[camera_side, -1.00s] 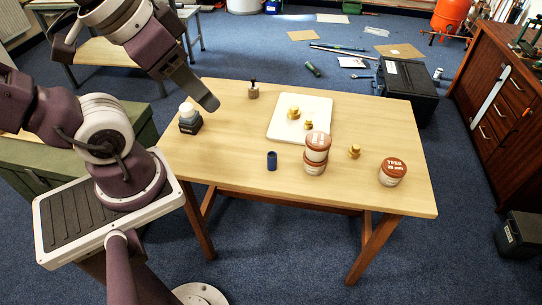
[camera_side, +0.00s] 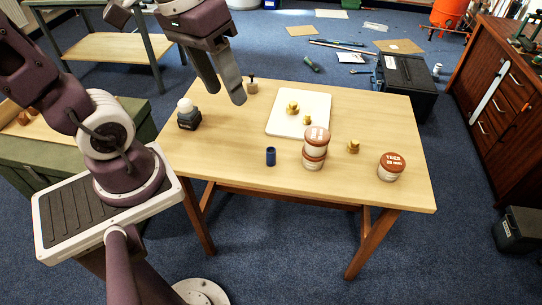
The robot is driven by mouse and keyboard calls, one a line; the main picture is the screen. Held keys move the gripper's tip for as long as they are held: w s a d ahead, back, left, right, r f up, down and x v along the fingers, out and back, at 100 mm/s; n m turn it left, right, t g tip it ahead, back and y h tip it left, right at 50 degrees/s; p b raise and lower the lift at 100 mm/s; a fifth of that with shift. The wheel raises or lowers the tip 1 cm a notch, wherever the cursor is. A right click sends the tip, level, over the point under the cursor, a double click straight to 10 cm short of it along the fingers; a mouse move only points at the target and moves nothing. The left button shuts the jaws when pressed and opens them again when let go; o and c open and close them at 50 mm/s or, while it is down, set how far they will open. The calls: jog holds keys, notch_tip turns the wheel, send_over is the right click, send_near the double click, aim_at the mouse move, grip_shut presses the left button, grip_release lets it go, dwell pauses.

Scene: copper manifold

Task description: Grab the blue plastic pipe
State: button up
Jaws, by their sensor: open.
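The blue plastic pipe (camera_side: 270,156) is a short, dark blue cylinder. It stands upright near the front edge of the wooden table, left of the stacked tubs. My gripper (camera_side: 226,96) is open and empty, with its fingers pointing down. In the picture it is above and to the left of the pipe, clearly apart from it. The pipe is fully in view.
The wooden table (camera_side: 222,158) also holds a white board (camera_side: 285,125) with brass fittings (camera_side: 292,107), two stacked tubs (camera_side: 315,148), another tub (camera_side: 391,167), a brass fitting (camera_side: 353,146), a dark bottle (camera_side: 188,116) and a small knobbed item (camera_side: 252,87). Bare tabletop surrounds the pipe's left.

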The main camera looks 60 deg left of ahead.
jog(key=w+a+f+n+g+h, duration=0.3)
jog(key=w+f+n, duration=0.15)
jog(key=w, duration=0.25)
jog(key=n+t+h, duration=0.5)
jog(key=n+h, duration=0.3)
jog(key=n, duration=0.7)
send_near(271, 151)
jog(key=d+f, duration=0.2)
jog(key=shift+w+d, duration=0.2)
jog(key=shift+d, duration=0.1)
jog(key=shift+d+f, duration=0.15)
jog(key=shift+f, duration=0.15)
jog(key=x, duration=0.6)
jog(key=shift+w+d+r, duration=0.1)
jog(key=shift+w+d, duration=0.25)
jog(key=shift+w, duration=0.05)
grip_shut()
